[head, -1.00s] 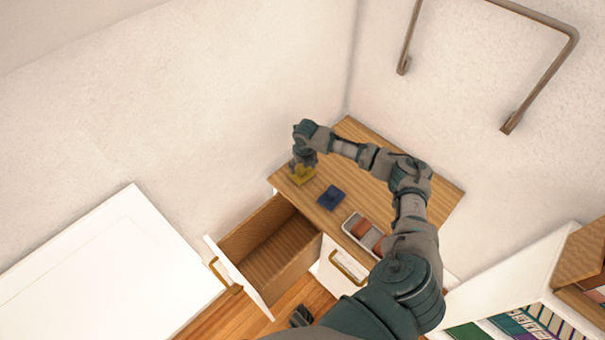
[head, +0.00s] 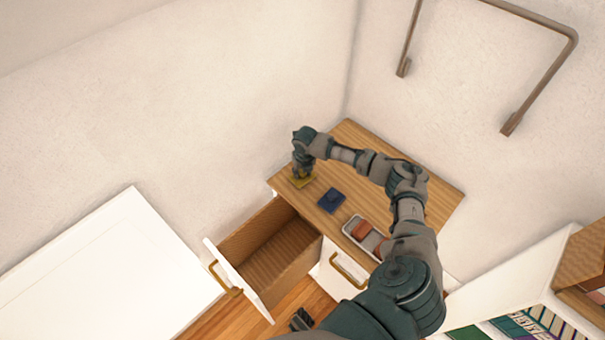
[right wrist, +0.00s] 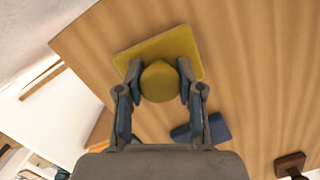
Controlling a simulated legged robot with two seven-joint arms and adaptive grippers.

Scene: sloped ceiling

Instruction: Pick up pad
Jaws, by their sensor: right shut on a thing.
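A yellow square pad (head: 301,182) with a round yellow knob lies at the left end of the wooden cabinet top. It also shows in the right wrist view (right wrist: 165,47), with the knob (right wrist: 159,84) between the fingertips. My right gripper (head: 301,173) is shut on the yellow pad by this knob, and its fingers hide part of it in the head view. I cannot tell whether the pad touches the top. A dark blue pad (head: 332,200) lies to its right. My left gripper (head: 301,319) seems to show at the bottom edge, its jaws unclear.
The cabinet top (head: 345,150) also bears a grey tray (head: 350,224) with reddish-brown blocks (head: 362,229). An open drawer (head: 270,250) juts out below. A white surface (head: 110,265) stands at left, a bookshelf (head: 520,270) at right. Walls close in behind.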

